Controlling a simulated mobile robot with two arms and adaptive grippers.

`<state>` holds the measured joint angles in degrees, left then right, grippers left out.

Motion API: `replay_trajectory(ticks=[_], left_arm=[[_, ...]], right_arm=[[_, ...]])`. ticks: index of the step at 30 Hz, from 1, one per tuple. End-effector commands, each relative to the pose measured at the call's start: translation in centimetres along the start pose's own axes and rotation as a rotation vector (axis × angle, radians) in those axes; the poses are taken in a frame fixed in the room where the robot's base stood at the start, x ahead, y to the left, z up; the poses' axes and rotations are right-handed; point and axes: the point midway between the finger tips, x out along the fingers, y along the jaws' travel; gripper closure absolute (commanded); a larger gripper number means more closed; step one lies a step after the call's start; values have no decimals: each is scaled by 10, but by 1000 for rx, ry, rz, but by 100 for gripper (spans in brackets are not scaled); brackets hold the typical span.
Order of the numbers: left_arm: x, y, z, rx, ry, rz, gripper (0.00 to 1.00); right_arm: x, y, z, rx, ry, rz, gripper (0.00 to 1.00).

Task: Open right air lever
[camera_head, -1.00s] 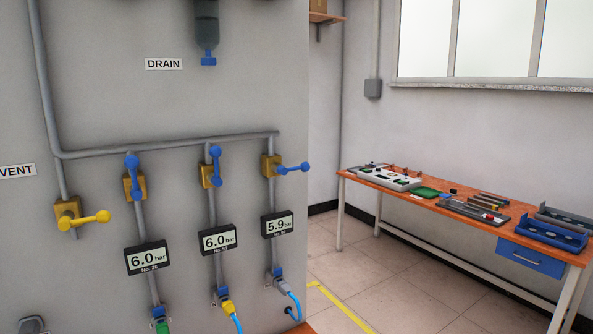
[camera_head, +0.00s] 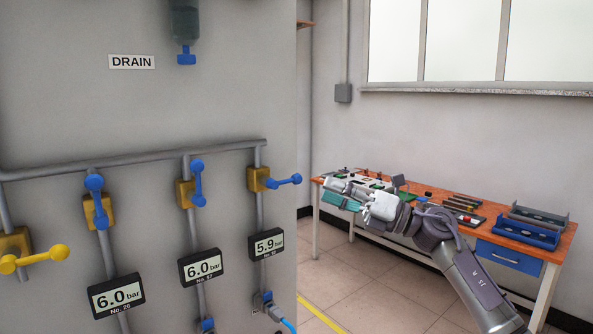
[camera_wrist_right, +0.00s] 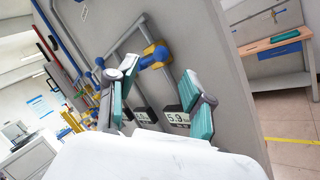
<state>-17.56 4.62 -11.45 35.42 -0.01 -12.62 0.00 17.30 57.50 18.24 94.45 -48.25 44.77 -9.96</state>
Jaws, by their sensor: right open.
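The right air lever (camera_head: 285,180) is blue and sits on a brass valve body (camera_head: 259,178) at the right end of the panel's pipe. Its handle points right, about level, across its vertical pipe. In the right wrist view, the blue lever and brass valve (camera_wrist_right: 155,54) show ahead, between the fingertips. My right gripper (camera_head: 338,194) has teal finger pads and is open and empty. In the head view it is right of the lever, apart from it. The wrist view also shows its two spread fingers (camera_wrist_right: 158,74). My left gripper is not in view.
Two more blue levers, middle (camera_head: 198,184) and left (camera_head: 97,200), stand upright. A yellow lever (camera_head: 45,255) is at far left. A 5.9 bar gauge (camera_head: 267,244) hangs below the right valve. A workbench (camera_head: 328,184) with tools stands behind my right arm.

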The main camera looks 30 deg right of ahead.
Motion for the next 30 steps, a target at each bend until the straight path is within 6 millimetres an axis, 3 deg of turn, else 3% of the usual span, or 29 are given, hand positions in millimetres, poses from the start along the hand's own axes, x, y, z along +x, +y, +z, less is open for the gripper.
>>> replay_trajectory(ticks=[1, 6, 12, 25, 30], left_arm=[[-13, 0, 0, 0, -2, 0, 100], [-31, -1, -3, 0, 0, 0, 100], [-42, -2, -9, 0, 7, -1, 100], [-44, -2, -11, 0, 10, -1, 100], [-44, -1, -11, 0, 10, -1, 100]], right_arm=[[14, 6, 6, 1, -2, 4, 49], [49, 4, 5, 3, -3, 3, 49], [75, 2, 3, 4, -4, 2, 49], [83, -1, 0, 2, -2, -1, 49], [83, -1, 0, 3, -2, -1, 77]])
